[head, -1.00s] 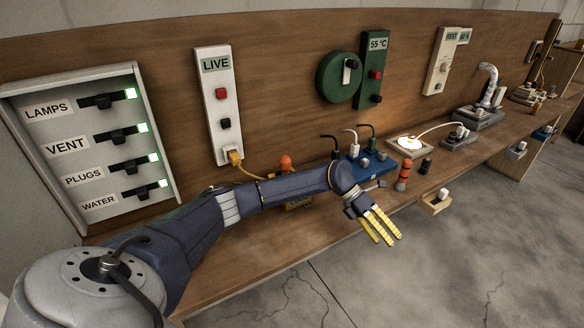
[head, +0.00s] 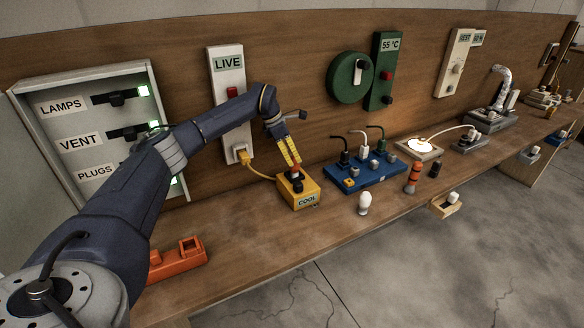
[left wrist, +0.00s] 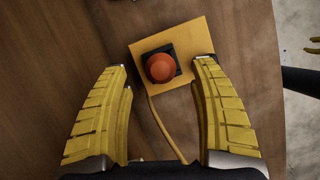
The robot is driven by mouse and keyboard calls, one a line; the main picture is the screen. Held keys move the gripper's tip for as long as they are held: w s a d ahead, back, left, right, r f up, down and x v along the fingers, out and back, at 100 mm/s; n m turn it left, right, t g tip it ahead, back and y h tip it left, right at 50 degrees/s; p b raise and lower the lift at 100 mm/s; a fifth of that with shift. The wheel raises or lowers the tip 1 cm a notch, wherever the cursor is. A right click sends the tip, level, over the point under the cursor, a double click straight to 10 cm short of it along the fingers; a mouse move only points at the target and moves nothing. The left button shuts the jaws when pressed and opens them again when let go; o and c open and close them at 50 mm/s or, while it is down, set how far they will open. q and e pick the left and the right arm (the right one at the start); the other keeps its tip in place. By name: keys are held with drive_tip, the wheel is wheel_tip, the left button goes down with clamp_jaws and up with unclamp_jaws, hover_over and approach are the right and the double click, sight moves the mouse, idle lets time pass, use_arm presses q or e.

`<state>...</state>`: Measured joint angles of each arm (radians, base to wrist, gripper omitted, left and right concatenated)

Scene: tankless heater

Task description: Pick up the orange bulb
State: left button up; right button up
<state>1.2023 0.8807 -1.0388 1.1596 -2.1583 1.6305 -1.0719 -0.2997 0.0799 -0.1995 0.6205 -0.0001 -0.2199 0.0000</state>
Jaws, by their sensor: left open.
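The orange bulb (left wrist: 160,67) stands in a black socket on the yellow box (left wrist: 190,62) in the left wrist view. The box, marked COOL, also shows in the head view (head: 305,196). My left gripper (head: 295,166) points down over the box, its fingertips by the bulb. In the left wrist view my left gripper (left wrist: 161,62) is open, one finger on each side, with the bulb between and clear of both. A small yellow tip at that view's right edge seems part of my right gripper (left wrist: 313,46); its state cannot be made out.
A white bulb (head: 364,203) stands near the bench's front edge. An orange holder (head: 178,262) lies at front left. A yellow cable runs from the box to the LIVE panel (head: 229,100).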

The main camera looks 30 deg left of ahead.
sight(294, 167)
use_arm(q)
drive_tip(key=shift+d+x, duration=0.15)
drive_tip(key=shift+x, duration=1)
drive_tip(key=shift+d+x, duration=0.1)
drive_tip(key=shift+x, duration=1.05)
drive_tip(key=shift+w+d+f, duration=0.1)
drive_tip(key=shift+w+f, duration=0.15)
drive_tip(key=shift+f, duration=0.2)
drive_tip(key=shift+c, duration=0.3)
clamp_jaws()
